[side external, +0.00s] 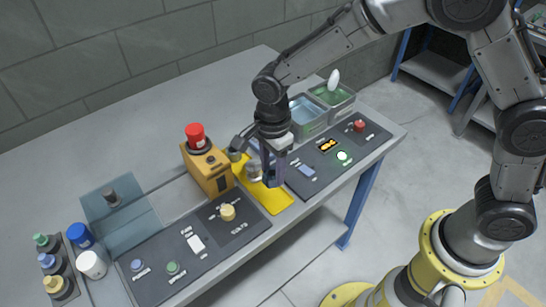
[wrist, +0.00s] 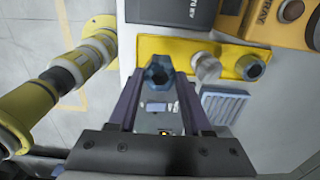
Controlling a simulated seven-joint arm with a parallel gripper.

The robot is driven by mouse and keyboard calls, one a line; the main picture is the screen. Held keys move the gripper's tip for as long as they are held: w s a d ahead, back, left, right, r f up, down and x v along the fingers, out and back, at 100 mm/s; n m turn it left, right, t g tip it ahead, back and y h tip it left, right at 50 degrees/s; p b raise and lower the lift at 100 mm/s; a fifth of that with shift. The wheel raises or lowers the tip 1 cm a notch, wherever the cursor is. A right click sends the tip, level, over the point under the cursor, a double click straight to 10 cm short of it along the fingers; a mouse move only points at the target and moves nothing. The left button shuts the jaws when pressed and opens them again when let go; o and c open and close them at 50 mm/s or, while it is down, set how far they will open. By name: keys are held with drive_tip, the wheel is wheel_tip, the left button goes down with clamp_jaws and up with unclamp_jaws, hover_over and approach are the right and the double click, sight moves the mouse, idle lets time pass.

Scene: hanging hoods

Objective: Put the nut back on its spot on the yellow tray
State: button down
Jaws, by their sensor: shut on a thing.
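My gripper (wrist: 160,77) is shut on a dark blue-grey hexagonal nut (wrist: 158,70) with a round hole, held between the fingertips. In the side external view my gripper (side external: 273,178) points down over the yellow tray (side external: 271,201), near its middle; the nut cannot be made out there. In the wrist view the yellow tray (wrist: 178,46) lies behind the nut, which overlaps its left part. A silver cylindrical piece (wrist: 207,66) and another hexagonal piece (wrist: 250,67) stand on the tray to the right. Whether the nut touches the tray cannot be told.
An orange box with a red button (side external: 196,134) stands left of the tray. A dark panel with a beige knob (side external: 227,212) lies in front-left. Another panel (side external: 335,165) with a red button lies right, before green-rimmed bins (side external: 308,118). A blue-grey slatted part (wrist: 224,103) lies beside the tray.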

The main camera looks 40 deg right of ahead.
sight(273, 183)
drive_tip(key=shift+f, duration=2.65)
drive_tip(key=shift+f, duration=0.55)
drive_tip(key=shift+c, duration=1.3)
unclamp_jaws()
drive_tip(key=shift+f, duration=0.1)
